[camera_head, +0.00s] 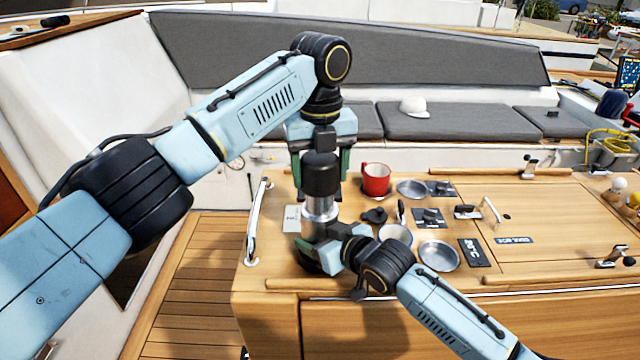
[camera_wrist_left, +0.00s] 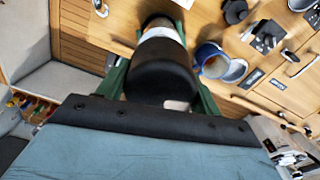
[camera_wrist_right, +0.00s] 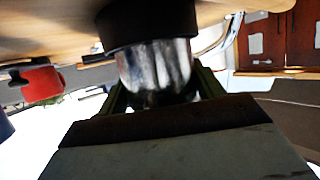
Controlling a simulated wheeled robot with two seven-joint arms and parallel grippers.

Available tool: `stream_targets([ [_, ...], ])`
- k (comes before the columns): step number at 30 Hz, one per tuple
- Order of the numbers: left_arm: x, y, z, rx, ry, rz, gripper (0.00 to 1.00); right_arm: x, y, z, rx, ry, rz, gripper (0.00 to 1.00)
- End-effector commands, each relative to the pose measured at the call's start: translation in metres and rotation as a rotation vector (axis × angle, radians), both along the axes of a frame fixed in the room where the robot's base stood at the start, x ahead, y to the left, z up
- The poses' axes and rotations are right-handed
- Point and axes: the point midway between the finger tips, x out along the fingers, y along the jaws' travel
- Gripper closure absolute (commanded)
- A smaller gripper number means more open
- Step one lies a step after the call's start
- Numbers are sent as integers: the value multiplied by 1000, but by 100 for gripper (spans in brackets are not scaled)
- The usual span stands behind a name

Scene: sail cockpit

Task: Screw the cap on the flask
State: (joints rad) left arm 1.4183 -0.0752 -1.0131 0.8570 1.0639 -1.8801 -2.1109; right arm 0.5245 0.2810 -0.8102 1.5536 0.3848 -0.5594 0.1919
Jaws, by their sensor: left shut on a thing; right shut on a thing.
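The black cap (camera_head: 321,175) sits upright in line with the top of the steel flask (camera_head: 320,209) in the head view. Whether its thread is engaged cannot be told. My left gripper (camera_head: 322,187) points down from above, its green fingers shut on both sides of the cap. The left wrist view shows the cap (camera_wrist_left: 162,76) large between the fingers. My right gripper (camera_head: 322,243) is shut low on the flask from the front right, hiding part of its lower body. The right wrist view shows the shiny flask body (camera_wrist_right: 155,66) between its fingers. The flask stands upright at the table's left end.
A red mug (camera_head: 376,180) stands right of the flask. A blue-rimmed mug (camera_head: 395,237), steel dishes (camera_head: 438,256) and a small black item (camera_head: 374,216) sit close by. A metal rail (camera_head: 257,222) runs along the table's left edge. The table's right side is more open.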

Motion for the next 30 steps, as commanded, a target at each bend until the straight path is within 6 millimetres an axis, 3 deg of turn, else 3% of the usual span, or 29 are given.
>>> stream_targets([
  [4, 0, 0, -14, -1, -1, 0, 57, 0, 0, 0, -1, 0, 0, 74],
  [20, 0, 0, -15, -1, -1, 1, 57, 0, 0, 0, -1, 0, 0, 74],
  [30, 0, 0, -32, -1, 0, 0, 57, 0, 0, 0, -1, 0, 0, 74],
])
